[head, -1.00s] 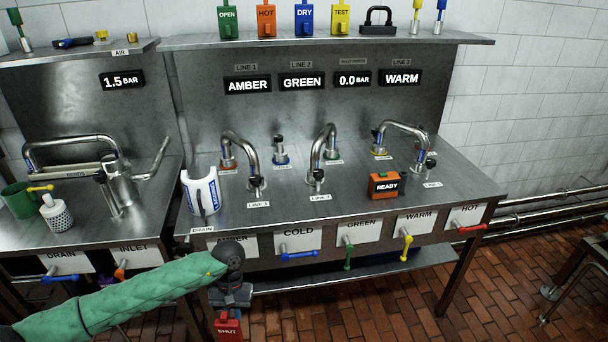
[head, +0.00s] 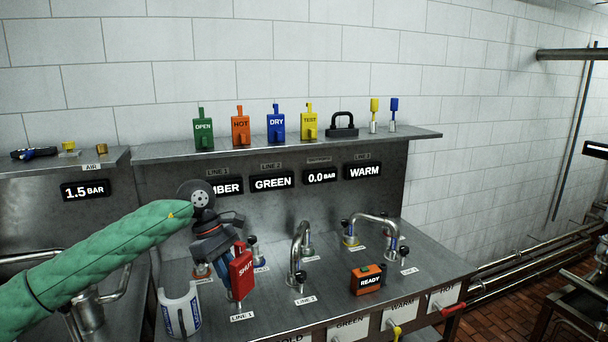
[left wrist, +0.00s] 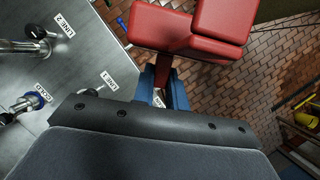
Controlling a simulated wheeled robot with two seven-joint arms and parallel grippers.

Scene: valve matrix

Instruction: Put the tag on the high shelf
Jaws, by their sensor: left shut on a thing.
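The red SHUT tag (head: 241,274) is in my left gripper (head: 233,250), which is shut on its upper part. The tag hangs tilted above the steel counter, in front of the LINE 1 tap. In the left wrist view the red tag (left wrist: 190,28) sits between the blue fingers (left wrist: 163,88). The high shelf (head: 290,145) runs along the wall behind and above, higher than the tag. My right gripper is not in view.
On the shelf stand the green OPEN (head: 203,131), orange HOT (head: 240,129), blue DRY (head: 276,126) and yellow TEST (head: 309,124) tags, a black padlock (head: 342,126) and two small brushes. Shelf space left of OPEN is bare. Curved taps (head: 298,250) and an orange READY box (head: 367,279) stand on the counter.

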